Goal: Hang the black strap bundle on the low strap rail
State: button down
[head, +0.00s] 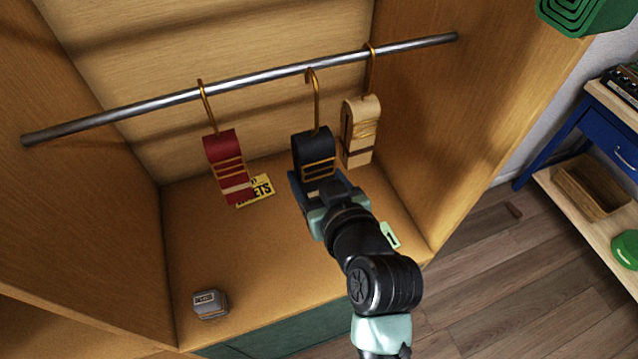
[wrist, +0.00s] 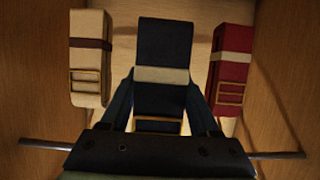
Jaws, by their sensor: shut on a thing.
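The black strap bundle (head: 314,146) hangs upright from a brass hook, with gold bands across its lower part. My gripper (head: 318,182) is shut on its lower end from the front; the bundle also shows between my fingers in the wrist view (wrist: 164,45). The low strap rail (head: 250,83) is a metal bar across the cabinet. The black bundle's hook top (head: 311,71) appears at the rail's height and overlaps it; I cannot tell whether it bears on the rail. In the wrist view the rail (wrist: 285,155) is mostly hidden behind my gripper.
A red strap bundle (head: 228,160) hangs from the rail to the left, and a cream one (head: 360,130) hangs close to the right. A yellow card (head: 258,192) and a small grey block (head: 210,304) are on the cabinet floor. Wooden side walls flank the space.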

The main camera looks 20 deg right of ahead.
jog(key=b+x, duration=0.3)
jog(key=x, duration=0.5)
jog(key=shift+w, duration=0.2)
dwell(0.5)
jog(key=shift+c, duration=0.2)
grip_release()
jog(key=shift+s, duration=0.1)
